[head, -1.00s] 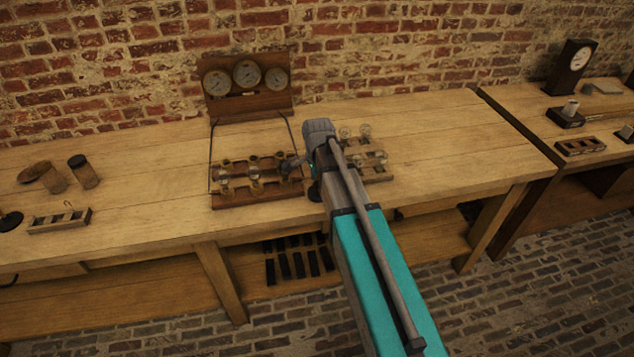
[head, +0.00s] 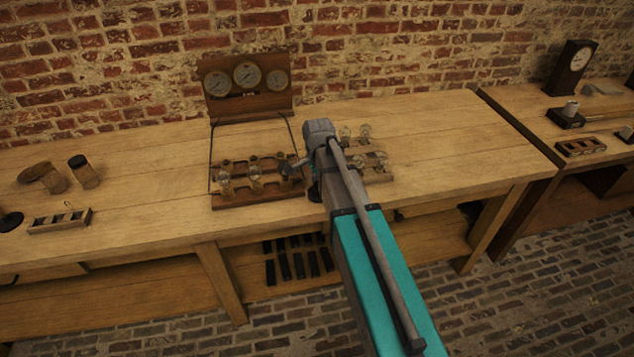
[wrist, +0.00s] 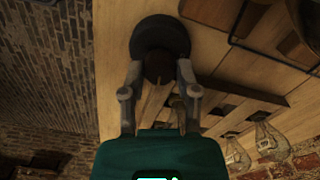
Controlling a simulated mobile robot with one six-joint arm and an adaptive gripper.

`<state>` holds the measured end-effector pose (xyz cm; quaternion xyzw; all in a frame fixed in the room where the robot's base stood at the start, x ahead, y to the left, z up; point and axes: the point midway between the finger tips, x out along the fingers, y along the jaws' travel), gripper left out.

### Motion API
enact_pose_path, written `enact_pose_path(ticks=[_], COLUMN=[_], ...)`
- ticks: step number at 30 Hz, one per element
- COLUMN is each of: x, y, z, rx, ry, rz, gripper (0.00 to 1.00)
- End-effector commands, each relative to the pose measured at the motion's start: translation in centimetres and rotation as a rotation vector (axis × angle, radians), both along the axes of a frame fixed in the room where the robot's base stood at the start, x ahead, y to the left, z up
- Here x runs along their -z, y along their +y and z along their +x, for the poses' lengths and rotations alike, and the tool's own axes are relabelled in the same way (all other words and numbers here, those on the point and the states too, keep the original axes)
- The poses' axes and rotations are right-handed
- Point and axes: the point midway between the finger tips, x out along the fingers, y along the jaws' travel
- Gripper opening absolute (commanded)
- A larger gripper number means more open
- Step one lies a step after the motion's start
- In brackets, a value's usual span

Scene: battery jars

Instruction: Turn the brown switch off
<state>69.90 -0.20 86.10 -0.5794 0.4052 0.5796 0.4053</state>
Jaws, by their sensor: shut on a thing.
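The brown switch (wrist: 158,68) shows in the wrist view as a brown rounded knob in front of a dark round base (wrist: 160,33). My gripper (wrist: 159,82) has one finger on each side of the knob and is shut on it. In the head view my arm reaches over the bench, and its wrist hides most of the gripper and the switch. A small dark round part (head: 315,191) shows just below the wrist; I cannot tell whether it is the switch's base.
A wooden rack with glass jars (head: 255,197) stands close left of my wrist, and glass bulbs on a board (head: 378,172) close right. A gauge panel (head: 246,104) stands behind, wires running down to the rack. The bench right of the bulbs (head: 450,140) is clear.

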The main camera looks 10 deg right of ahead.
Motion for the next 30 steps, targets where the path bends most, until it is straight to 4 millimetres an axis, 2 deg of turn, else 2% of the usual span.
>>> enact_pose_path(ticks=[30], x=[0.00], y=[-0.04], z=[0.03], rx=[-0.913], ry=[-0.001], rz=[-0.001], gripper=[0.00])
